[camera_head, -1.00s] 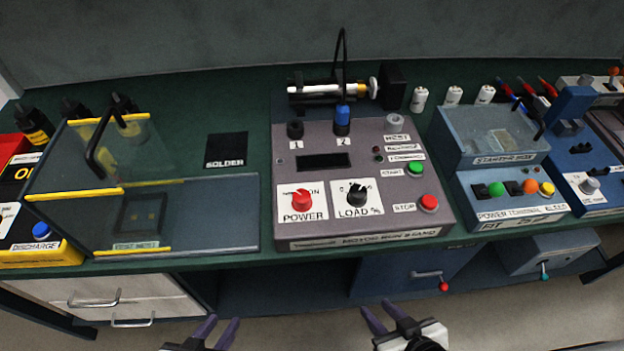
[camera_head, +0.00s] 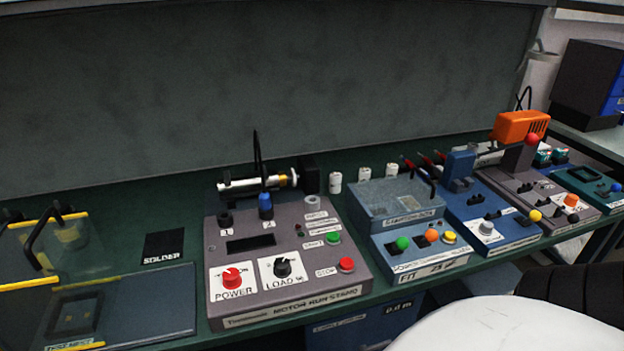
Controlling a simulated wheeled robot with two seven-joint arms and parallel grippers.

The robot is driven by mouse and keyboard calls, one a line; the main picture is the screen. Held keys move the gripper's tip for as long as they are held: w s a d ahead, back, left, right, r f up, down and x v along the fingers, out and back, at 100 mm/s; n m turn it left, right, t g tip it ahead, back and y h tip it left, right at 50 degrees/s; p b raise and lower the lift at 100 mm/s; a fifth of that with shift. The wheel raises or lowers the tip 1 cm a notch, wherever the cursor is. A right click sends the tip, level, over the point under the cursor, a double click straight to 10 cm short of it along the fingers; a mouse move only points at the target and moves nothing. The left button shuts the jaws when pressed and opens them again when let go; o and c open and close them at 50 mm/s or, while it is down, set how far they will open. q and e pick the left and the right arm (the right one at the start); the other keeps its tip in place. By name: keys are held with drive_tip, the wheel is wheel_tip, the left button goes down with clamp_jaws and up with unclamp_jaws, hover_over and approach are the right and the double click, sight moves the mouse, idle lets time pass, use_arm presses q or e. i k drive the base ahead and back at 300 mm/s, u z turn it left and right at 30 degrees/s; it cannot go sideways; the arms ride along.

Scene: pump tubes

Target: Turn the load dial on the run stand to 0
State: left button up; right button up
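The motor run stand (camera_head: 225,313) is a grey sloped box on the green bench, left of centre in the head view. Its load dial (camera_head: 283,267) is a black knob on a white plate marked LOAD %. I cannot read its exact setting. The red power dial (camera_head: 232,278) is just left of it. A green start button (camera_head: 333,238) and a red stop button (camera_head: 347,265) are on the right. Neither gripper is in view now.
A blue starter box (camera_head: 420,262) with coloured buttons stands right of the run stand, and more blue and grey stations follow. A clear-covered test nest (camera_head: 150,310) is at the left. A white rounded surface and a black ribbed part fill the lower right.

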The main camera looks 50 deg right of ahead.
sight(282, 269)
drive_tip(key=k, duration=0.35)
drive_tip(key=z, duration=1)
